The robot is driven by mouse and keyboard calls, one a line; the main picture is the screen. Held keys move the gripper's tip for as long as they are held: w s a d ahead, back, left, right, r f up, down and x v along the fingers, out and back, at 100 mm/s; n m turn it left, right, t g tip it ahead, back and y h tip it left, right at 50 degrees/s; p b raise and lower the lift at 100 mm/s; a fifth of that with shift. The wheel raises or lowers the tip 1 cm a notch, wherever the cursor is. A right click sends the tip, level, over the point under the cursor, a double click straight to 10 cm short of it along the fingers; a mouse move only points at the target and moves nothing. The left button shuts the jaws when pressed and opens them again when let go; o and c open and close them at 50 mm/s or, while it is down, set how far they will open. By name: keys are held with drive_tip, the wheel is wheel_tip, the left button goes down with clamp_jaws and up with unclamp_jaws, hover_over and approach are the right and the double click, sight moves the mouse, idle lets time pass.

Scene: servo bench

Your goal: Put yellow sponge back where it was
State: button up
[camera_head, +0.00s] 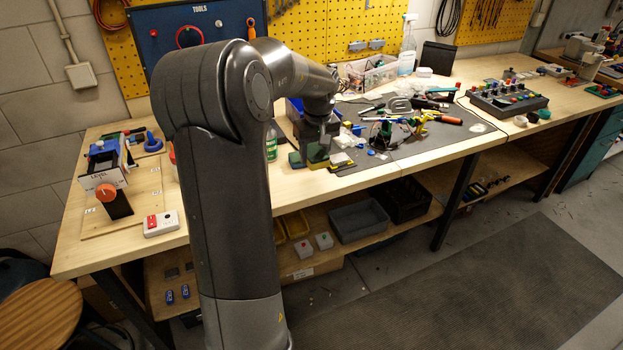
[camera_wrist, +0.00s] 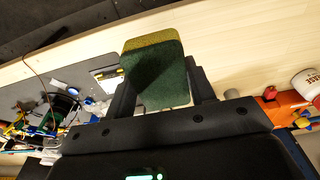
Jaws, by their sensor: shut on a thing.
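The yellow sponge (camera_wrist: 153,41) is between the fingers of my gripper (camera_wrist: 160,86) in the wrist view. Its dark green face is toward the wrist camera, and a yellow strip shows along its far edge. The fingers are shut on its two sides. In the head view, my gripper (camera_head: 318,148) is low over the middle of the bench, near its front edge, with small green and yellow blocks around it. Whether the sponge touches the bench top is hard to tell.
A grey mat (camera_head: 425,140) with scattered tools lies to the right of my gripper. A green-labelled bottle (camera_head: 271,143) stands to its left, partly hidden by my arm. A white switch box (camera_head: 161,223) sits at the left front. Bare wood shows along the front edge.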

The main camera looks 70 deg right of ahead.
drive_tip(key=s+d, duration=0.2)
drive_tip(key=s, duration=0.7)
hover_over(311, 178)
drive_tip(key=f, duration=0.6)
drive_tip(key=shift+s+a+f, duration=0.1)
drive_tip(key=shift+s+a, duration=0.1)
drive_tip(key=shift+s, duration=0.05)
drive_tip(key=shift+f, duration=2)
drive_tip(key=o, duration=0.9)
drive_tip(key=shift+f, duration=0.1)
